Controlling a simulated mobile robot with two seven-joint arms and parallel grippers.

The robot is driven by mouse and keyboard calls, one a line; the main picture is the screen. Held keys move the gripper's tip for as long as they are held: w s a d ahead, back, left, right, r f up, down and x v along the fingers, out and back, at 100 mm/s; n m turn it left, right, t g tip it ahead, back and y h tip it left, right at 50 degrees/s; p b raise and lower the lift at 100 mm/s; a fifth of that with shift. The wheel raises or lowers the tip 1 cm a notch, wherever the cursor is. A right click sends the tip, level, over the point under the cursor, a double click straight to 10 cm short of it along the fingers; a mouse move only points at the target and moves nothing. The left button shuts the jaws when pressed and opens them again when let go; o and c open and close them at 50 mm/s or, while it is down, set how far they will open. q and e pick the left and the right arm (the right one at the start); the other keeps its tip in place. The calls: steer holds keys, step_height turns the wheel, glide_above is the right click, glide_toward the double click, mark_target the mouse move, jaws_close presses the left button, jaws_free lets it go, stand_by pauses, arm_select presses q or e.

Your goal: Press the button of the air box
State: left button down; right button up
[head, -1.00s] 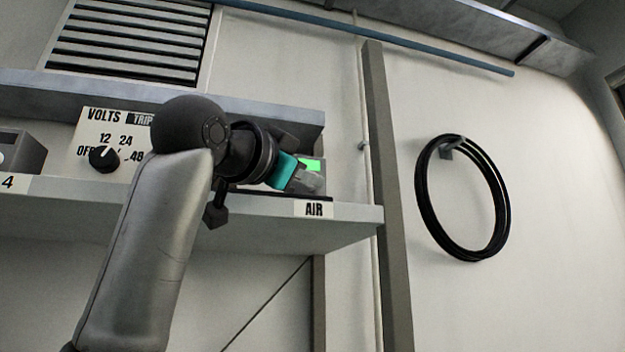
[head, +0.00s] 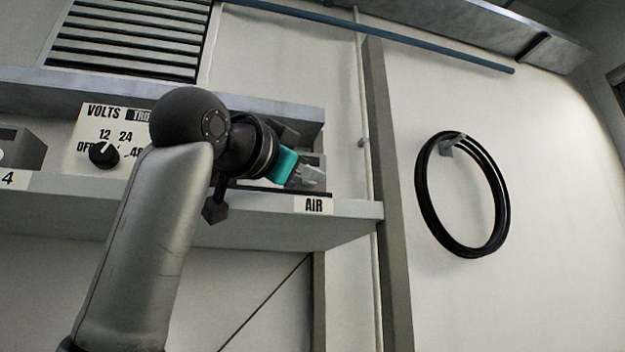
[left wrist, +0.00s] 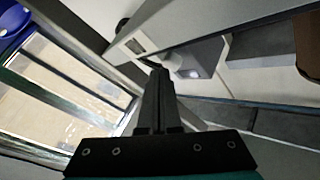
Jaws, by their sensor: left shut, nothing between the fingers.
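The air box (head: 317,160) is a small grey box at the right end of the shelf, above the AIR label (head: 314,205). In the left wrist view the grey box (left wrist: 208,55) lies just beyond the fingertips, with a pale rounded part, perhaps the button (left wrist: 178,66), beside them. My left gripper (head: 312,178) is shut and empty, its fingers in front of the box. In the left wrist view the closed fingers (left wrist: 160,74) point at the box; I cannot tell whether they touch it. The gripper hides much of the box's front in the head view.
A VOLTS panel with a black knob (head: 104,154) stands left on the same shelf (head: 290,235). An upper ledge (head: 300,112) runs above. A grey post (head: 387,190) stands right of the shelf, and a black coil (head: 425,200) hangs on the wall.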

arm_select(q)
steer(key=shift+s+d, duration=0.1)
steer(key=shift+s, duration=0.3)
arm_select(e)
steer(key=shift+f, duration=0.15)
arm_select(q)
steer(key=s+d+b, duration=0.2)
steer(key=s, duration=0.3)
steer(key=shift+s, duration=0.35)
arm_select(e)
step_height(320, 180, down, 2)
steer(key=shift+f, duration=0.1)
arm_select(q)
steer(key=shift+a, duration=0.15)
